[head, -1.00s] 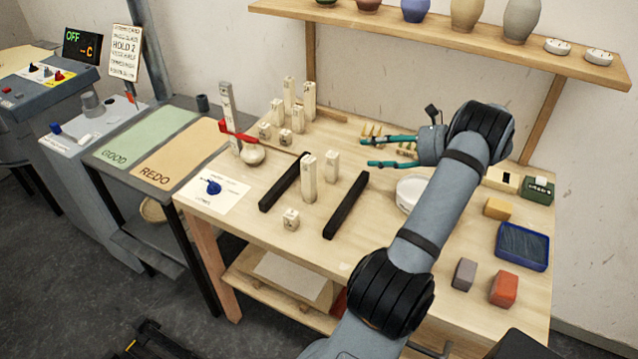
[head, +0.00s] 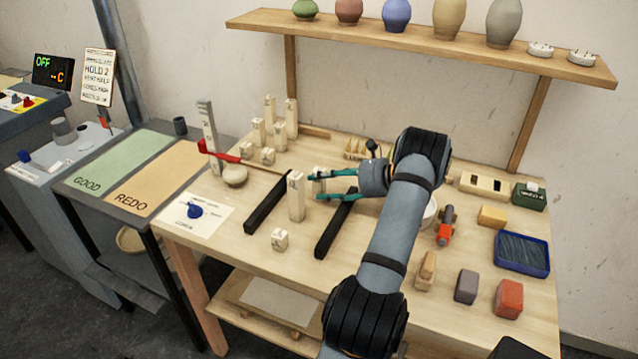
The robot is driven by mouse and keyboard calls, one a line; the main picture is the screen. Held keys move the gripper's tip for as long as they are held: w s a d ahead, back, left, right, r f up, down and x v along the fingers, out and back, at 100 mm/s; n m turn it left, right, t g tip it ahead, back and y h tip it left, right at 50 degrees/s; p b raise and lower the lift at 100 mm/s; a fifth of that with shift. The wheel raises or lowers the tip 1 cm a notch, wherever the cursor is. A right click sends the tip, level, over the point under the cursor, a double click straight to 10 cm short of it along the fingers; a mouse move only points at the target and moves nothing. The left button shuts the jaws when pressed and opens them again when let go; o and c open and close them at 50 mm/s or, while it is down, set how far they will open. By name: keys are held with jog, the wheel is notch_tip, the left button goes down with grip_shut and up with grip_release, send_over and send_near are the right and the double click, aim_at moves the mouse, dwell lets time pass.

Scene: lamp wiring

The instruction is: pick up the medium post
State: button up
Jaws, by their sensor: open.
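Between two black bars stand three pale posts, all upright. The tall post (head: 296,197) is in the middle, the short block-like one (head: 280,239) is at the front, and the medium post (head: 319,186) is behind and to the right of the tall one. My gripper (head: 316,187) is open, its teal fingers pointing left at the medium post. The fingers overlap the medium post in the picture and partly cover it. I cannot tell whether they touch it. The tall post stands just left of the fingertips.
The black bars (head: 267,203) and (head: 337,225) flank the posts. Several other pale posts (head: 269,115) stand at the back left. A blue tray (head: 522,254) and coloured blocks (head: 508,298) lie right.

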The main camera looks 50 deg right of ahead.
jog(key=shift+x, duration=1.1)
jog(key=c, duration=1)
